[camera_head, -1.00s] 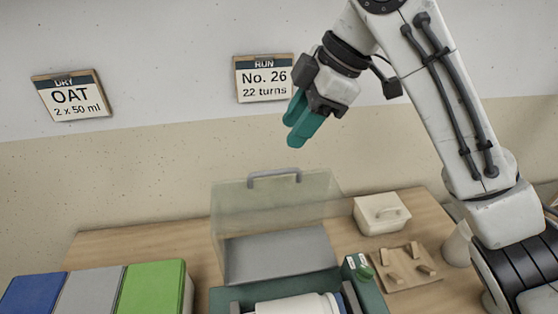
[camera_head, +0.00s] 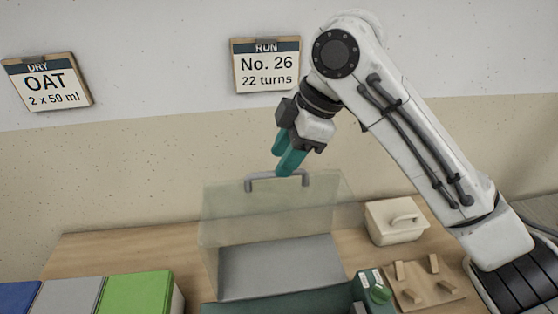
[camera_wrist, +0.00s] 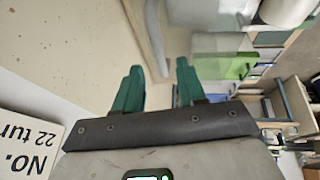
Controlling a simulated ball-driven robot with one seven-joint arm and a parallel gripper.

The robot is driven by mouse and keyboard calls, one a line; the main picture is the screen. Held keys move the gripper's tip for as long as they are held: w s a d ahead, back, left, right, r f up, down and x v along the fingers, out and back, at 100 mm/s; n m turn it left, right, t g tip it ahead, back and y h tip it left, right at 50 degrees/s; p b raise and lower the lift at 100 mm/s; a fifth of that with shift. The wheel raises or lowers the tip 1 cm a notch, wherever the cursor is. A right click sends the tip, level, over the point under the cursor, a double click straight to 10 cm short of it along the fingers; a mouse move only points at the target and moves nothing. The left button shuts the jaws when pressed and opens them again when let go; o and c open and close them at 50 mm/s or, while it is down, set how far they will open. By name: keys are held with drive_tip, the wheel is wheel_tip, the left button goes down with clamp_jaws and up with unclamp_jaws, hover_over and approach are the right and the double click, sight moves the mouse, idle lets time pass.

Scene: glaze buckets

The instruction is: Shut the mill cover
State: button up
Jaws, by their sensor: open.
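The mill cover (camera_head: 275,222) is a clear, greenish panel standing raised at the back of the mill, with a grey bar handle (camera_head: 262,178) along its top edge. The green mill body (camera_head: 285,303) shows only in part at the bottom of the head view. My gripper (camera_head: 283,165) is open and empty, its teal fingers pointing down just above the handle's right part. In the wrist view, the grey handle (camera_wrist: 154,38) lies ahead of the parted fingertips (camera_wrist: 160,70). I cannot tell whether a finger touches it.
Blue, grey and green boxes (camera_head: 135,292) stand at the lower left. A pale lidded container (camera_head: 396,222) and a wooden board with pegs (camera_head: 424,284) are on the right, near my arm. Signs hang on the wall behind.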

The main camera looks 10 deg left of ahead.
drive_tip(key=shift+x, duration=1.4)
clamp_jaws()
